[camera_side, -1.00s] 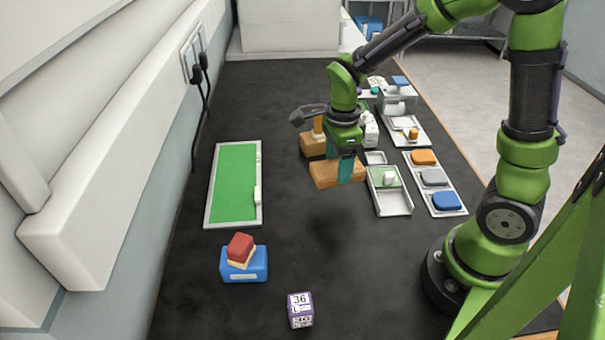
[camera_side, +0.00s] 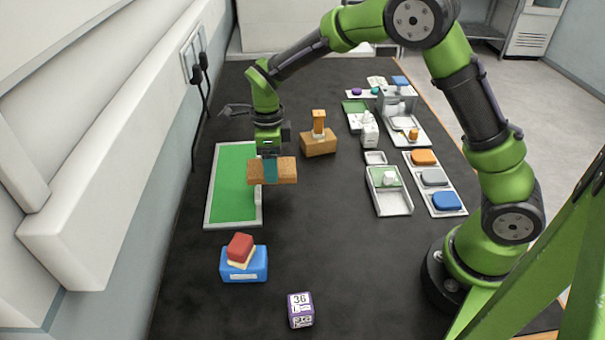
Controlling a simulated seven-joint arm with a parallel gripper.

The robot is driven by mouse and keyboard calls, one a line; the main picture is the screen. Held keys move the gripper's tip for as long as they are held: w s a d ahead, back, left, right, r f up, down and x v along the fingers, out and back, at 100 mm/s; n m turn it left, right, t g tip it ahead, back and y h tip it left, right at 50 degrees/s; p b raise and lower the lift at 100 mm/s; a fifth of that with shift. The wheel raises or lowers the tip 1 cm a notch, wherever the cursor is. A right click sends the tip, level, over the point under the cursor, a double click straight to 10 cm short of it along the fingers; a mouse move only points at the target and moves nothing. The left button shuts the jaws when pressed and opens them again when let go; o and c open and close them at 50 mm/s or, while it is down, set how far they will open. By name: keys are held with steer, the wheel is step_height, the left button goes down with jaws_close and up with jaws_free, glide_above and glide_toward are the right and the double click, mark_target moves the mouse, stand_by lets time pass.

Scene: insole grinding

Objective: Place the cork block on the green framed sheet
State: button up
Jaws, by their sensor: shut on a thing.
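The cork block (camera_side: 287,170) is a tan-brown block held in the air, level, by my gripper (camera_side: 270,169). The gripper is shut on it, with teal fingers across its middle. The green framed sheet (camera_side: 233,190) lies flat on the dark table at the left, with a pale frame. In the picture the block overlaps the sheet's right edge, and part of it extends to the right of the frame. The block hides part of that edge and of the small white piece there.
Behind stands another brown block with an upright handle (camera_side: 318,142). A blue box (camera_side: 244,264) with a red-topped block sits in front of the sheet. A purple cube (camera_side: 300,310) is near the front. Trays (camera_side: 390,200) and coloured pads (camera_side: 434,178) lie right. The middle table is clear.

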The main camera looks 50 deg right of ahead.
steer(key=w, duration=0.5)
steer(key=w+a, duration=0.1)
steer(key=w, duration=0.2)
steer(key=shift+a+f, duration=0.1)
steer(key=shift+f, duration=2.05)
steer(key=shift+f, duration=0.1)
steer(key=o, duration=1)
steer(key=shift+o, duration=0.2)
